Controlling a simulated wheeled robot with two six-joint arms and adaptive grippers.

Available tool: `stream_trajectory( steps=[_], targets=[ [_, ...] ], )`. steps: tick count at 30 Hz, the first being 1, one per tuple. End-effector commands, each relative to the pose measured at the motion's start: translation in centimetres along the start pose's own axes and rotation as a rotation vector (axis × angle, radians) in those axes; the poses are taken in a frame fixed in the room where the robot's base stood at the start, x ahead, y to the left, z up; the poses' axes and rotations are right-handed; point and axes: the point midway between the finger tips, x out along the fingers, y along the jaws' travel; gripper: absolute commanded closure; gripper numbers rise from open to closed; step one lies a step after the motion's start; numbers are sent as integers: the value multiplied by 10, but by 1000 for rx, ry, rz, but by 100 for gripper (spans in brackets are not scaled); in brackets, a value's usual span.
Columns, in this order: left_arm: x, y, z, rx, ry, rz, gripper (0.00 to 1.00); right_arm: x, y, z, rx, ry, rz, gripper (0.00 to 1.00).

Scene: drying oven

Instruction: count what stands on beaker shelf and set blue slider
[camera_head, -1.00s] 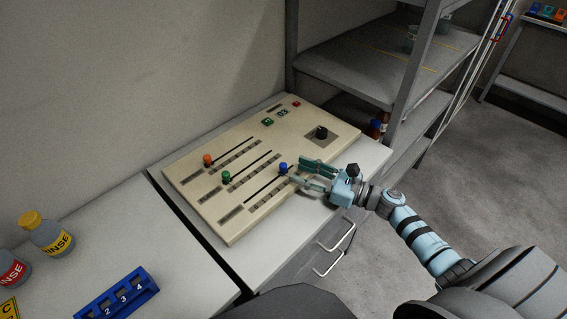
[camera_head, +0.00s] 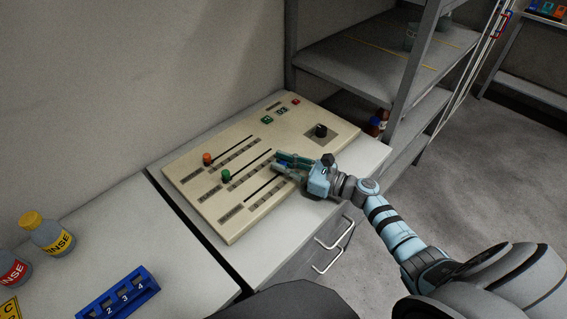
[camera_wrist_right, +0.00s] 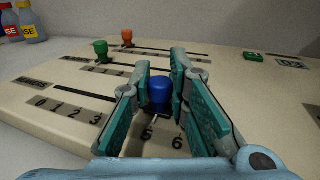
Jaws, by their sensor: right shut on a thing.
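The beige control panel (camera_head: 290,130) lies on the cabinet top. Its blue slider knob (camera_wrist_right: 160,93) stands upright between the fingers of my right gripper (camera_wrist_right: 160,92). In the head view my right gripper (camera_head: 281,164) covers most of the knob. The gripper is shut on it. The scale beside it shows 0 to 3, then 5 and 6 near the knob; my finger hides part between. The green knob (camera_head: 226,175) and orange knob (camera_head: 207,159) stand near the left ends of their slots. The grey shelf (camera_head: 350,65) holds a glass vessel (camera_head: 411,38), partly hidden by a post.
A black dial (camera_head: 321,130) and a small display (camera_head: 282,110) are on the panel. A blue numbered rack (camera_head: 118,297) and RINSE bottles (camera_head: 48,236) stand at the lower left. Cabinet handles (camera_head: 330,258) stick out at the front.

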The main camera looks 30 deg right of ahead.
Motion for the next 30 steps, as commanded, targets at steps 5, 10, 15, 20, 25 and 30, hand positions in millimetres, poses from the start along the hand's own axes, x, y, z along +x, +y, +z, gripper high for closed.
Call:
stream_trajectory(
  steps=[5,10,15,20,25,30],
  targets=[
    [-1,0,0,0,-1,0,11,1,4,0,2,0,1,100],
    [-11,-1,0,0,-1,0,11,10,33,2,4,0,3,100],
    [-18,-1,-1,0,-2,0,11,20,64,1,4,0,1,100],
    [-18,-1,-1,0,-1,0,11,23,72,0,2,1,0,100],
    [-18,-1,-1,0,-1,0,11,23,72,0,2,1,0,100],
    [-18,-1,-1,0,-1,0,11,23,72,0,2,0,0,65]
  ],
)
